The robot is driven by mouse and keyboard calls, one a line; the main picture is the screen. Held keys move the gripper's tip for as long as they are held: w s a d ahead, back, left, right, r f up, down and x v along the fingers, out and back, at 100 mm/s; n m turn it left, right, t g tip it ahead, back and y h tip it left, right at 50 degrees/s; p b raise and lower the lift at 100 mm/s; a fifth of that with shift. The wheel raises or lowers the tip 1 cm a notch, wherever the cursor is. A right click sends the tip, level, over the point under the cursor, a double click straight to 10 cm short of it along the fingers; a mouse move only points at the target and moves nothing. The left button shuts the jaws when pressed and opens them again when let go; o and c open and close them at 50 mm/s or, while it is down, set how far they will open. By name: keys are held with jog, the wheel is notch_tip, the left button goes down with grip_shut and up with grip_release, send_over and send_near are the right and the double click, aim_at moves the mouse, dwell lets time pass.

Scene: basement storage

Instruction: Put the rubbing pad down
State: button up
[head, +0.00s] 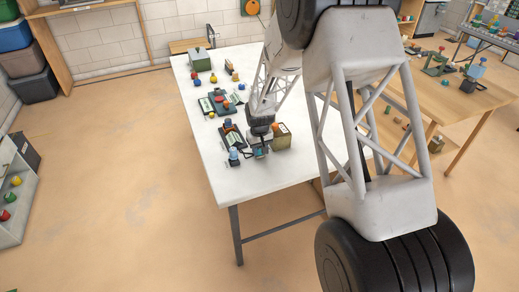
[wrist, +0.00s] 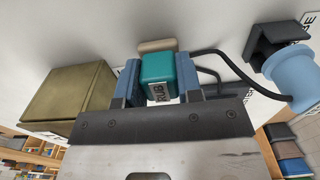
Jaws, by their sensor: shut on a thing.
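In the head view my gripper (head: 261,150) is low over the near part of the white table (head: 270,186). The pad is too small there to tell whether it touches the table.
A khaki box (wrist: 70,98) stands close to the left in the wrist view. A light blue cylinder (wrist: 291,78) and black cable (wrist: 228,62) are to the right. Several small devices and coloured knobs crowd the table's left side. Its near edge is clear.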

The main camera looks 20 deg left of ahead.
jog(key=o, duration=1)
jog(key=shift+f, duration=0.1)
jog(key=shift+o, duration=0.2)
jog(key=shift+r, duration=0.2)
notch_tip(320, 180, up, 12)
dwell(0.4)
jog(key=shift+d, duration=0.1)
